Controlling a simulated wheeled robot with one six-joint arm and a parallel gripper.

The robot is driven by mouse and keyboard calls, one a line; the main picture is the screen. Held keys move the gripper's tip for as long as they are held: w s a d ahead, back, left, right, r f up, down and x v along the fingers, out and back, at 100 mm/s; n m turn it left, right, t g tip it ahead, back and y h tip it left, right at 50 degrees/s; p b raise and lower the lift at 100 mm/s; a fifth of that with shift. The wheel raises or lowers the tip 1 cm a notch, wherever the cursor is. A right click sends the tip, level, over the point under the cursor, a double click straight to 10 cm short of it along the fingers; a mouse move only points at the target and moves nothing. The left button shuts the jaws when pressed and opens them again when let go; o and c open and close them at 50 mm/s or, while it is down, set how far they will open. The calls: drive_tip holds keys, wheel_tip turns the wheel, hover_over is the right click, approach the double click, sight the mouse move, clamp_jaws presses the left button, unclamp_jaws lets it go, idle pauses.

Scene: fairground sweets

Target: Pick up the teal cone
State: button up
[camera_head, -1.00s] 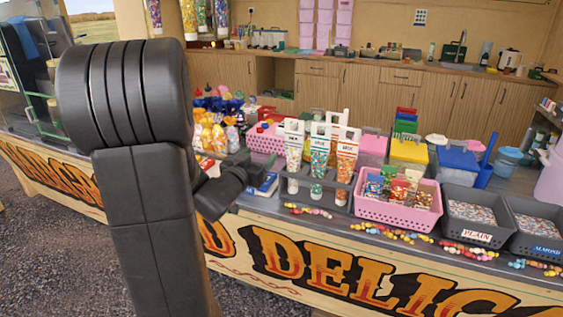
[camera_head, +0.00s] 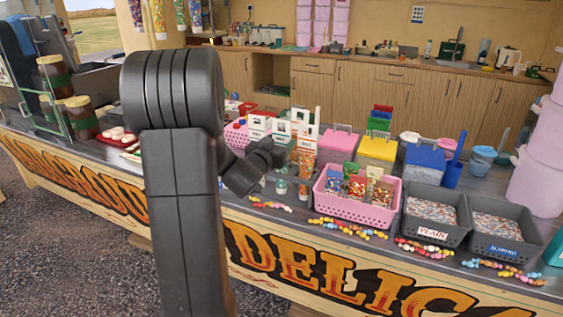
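The teal cone (camera_head: 282,136) stands upright between two other cones in a small rack on the counter, with a white label at its top. My gripper (camera_head: 268,156) is in front of the cones and hides the middle of the teal one; its lower tip shows below. The orange cone (camera_head: 305,150) is just right of it, and a white-labelled cone (camera_head: 260,126) is on its left, mostly hidden by my gripper. I see the gripper from behind, so its finger opening and any contact are unclear.
A pink basket (camera_head: 352,211) of sweet packets stands right of the cones, with dark trays (camera_head: 432,197) of sweets beyond. Brown jars (camera_head: 82,117) stand at left. Rows of loose sweets (camera_head: 346,229) lie along the front edge. More cones hang at top left.

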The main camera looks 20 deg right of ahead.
drive_tip(key=c, duration=0.9)
drive_tip(key=shift+o, duration=0.2)
wheel_tip(320, 180, up, 10)
drive_tip(key=p, duration=0.2)
drive_tip(key=shift+r, duration=0.1)
